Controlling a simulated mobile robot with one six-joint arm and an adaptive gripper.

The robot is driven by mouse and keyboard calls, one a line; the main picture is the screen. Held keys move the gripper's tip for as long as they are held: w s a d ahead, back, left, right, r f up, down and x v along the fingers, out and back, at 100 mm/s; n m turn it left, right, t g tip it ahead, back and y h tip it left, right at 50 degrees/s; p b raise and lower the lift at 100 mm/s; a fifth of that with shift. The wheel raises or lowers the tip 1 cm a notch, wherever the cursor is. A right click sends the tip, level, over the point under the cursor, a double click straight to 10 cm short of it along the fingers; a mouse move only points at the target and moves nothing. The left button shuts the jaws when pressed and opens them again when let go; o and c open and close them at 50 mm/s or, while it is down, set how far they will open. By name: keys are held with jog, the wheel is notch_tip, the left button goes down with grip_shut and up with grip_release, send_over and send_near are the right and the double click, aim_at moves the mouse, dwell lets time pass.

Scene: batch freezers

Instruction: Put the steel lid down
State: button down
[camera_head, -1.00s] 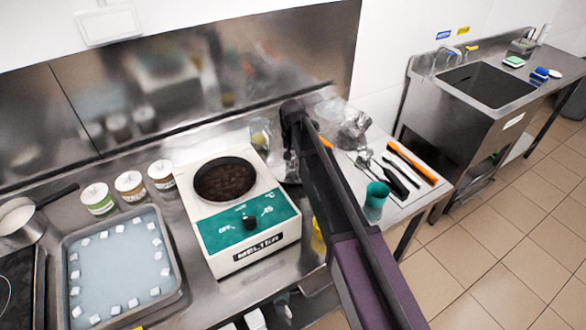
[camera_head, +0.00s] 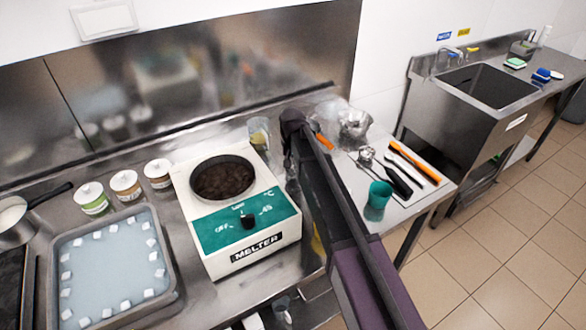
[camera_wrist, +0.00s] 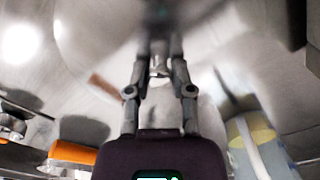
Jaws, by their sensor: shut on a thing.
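My gripper (camera_wrist: 160,68) is shut on a small pale grip in the wrist view. Beyond its fingertips is a blurred, shiny grey surface that looks like the steel lid (camera_wrist: 198,48); its rim cannot be made out. In the head view my own arm hides the gripper and most of what it holds, to the right of the white melter (camera_head: 244,243). The melter's round pot is uncovered and shows dark brown contents (camera_head: 223,178). I cannot tell whether the lid touches the counter.
A clear container (camera_head: 259,134) stands behind the melter's right side. Right of my arm are a teal cup (camera_head: 377,200), a crumpled silvery thing (camera_head: 355,125) and utensils with black and orange handles (camera_head: 412,163). Several jars (camera_head: 126,185) and a tray (camera_head: 170,285) lie left.

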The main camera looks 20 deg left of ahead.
aim_at(293, 165)
jog(key=shift+f, duration=0.1)
jog(key=shift+c, duration=2.4)
grip_release()
notch_tip(293, 165, up, 12)
jog(key=p, duration=1.2)
